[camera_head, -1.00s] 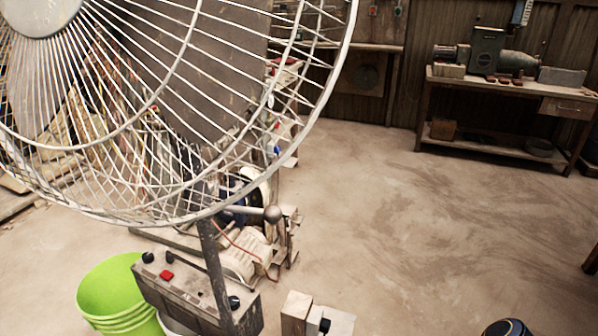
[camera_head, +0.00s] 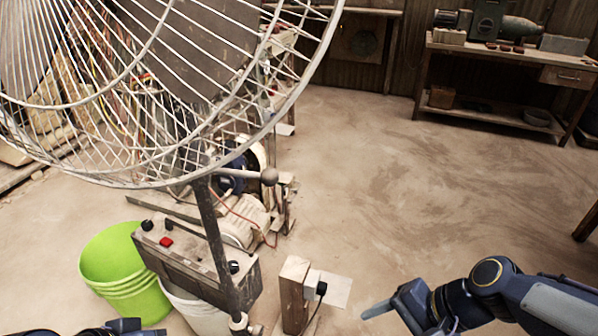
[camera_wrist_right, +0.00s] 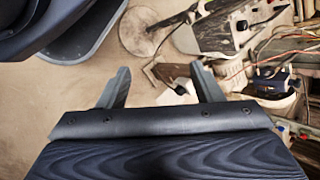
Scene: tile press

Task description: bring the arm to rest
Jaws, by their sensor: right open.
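My right arm (camera_head: 545,300) comes in from the lower right edge in the head view, bent low over the floor. Its gripper (camera_head: 385,308) points left at the bottom of the picture, right of a wooden block. In the right wrist view the two fingers of this gripper (camera_wrist_right: 162,86) stand well apart with nothing between them. A dark piece of my left arm (camera_head: 110,328) shows at the bottom left edge. My left gripper is out of the picture.
A large wire-caged fan (camera_head: 165,100) fills the upper left. Below it stand a control box (camera_head: 190,262), a green bucket (camera_head: 115,265) and a wooden block (camera_head: 294,290) with a plug. A workbench (camera_head: 500,50) stands far right. The middle floor is clear.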

